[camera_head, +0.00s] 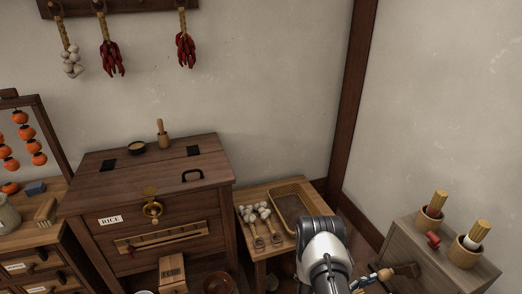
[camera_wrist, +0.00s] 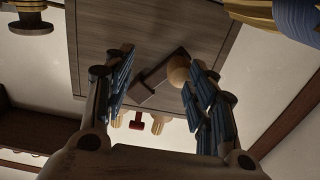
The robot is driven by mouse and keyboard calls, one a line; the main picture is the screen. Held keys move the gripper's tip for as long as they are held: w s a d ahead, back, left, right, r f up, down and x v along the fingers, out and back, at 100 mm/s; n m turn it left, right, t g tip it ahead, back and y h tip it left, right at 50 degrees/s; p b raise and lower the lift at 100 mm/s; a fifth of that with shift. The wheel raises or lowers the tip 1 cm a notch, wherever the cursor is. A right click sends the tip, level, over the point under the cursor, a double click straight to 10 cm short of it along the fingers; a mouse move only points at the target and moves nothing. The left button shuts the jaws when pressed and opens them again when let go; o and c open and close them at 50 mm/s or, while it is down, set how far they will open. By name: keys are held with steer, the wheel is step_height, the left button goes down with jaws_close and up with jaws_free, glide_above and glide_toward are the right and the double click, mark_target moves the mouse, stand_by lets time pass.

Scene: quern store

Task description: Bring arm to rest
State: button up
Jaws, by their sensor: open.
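My arm rises from the bottom of the head view. My gripper (camera_head: 370,280) is partly hidden there, low beside the grey wooden cabinet (camera_head: 455,268). In the wrist view my gripper (camera_wrist: 156,78) has its two blue-padded fingers spread wide. A dark brown angled piece (camera_wrist: 160,74) with a round wooden knob (camera_wrist: 178,69) shows between and beyond the fingers, in front of the grey cabinet face (camera_wrist: 150,25). The knob lies close to the right finger in the picture; I cannot tell whether they touch. Nothing is visibly gripped.
Two cups with brushes (camera_head: 431,212) (camera_head: 468,244) and a red item (camera_head: 433,240) stand on the cabinet. A low table (camera_head: 247,196) with a woven tray (camera_head: 297,208) and garlic stands left of my arm. A large rice chest (camera_head: 150,190) is further left.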

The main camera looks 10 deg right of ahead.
mark_target(379, 277)
steer(key=w, duration=0.2)
steer(key=shift+w+a+r, duration=0.2)
steer(key=shift+w+r, duration=0.2)
steer(key=d, duration=0.3)
steer(key=d+b, duration=0.1)
steer(key=shift+w+d, duration=0.15)
steer(key=shift+w, duration=0.1)
steer(key=shift+w+d, duration=0.15)
steer(key=shift+d, duration=0.6)
steer(key=shift+c, duration=0.2)
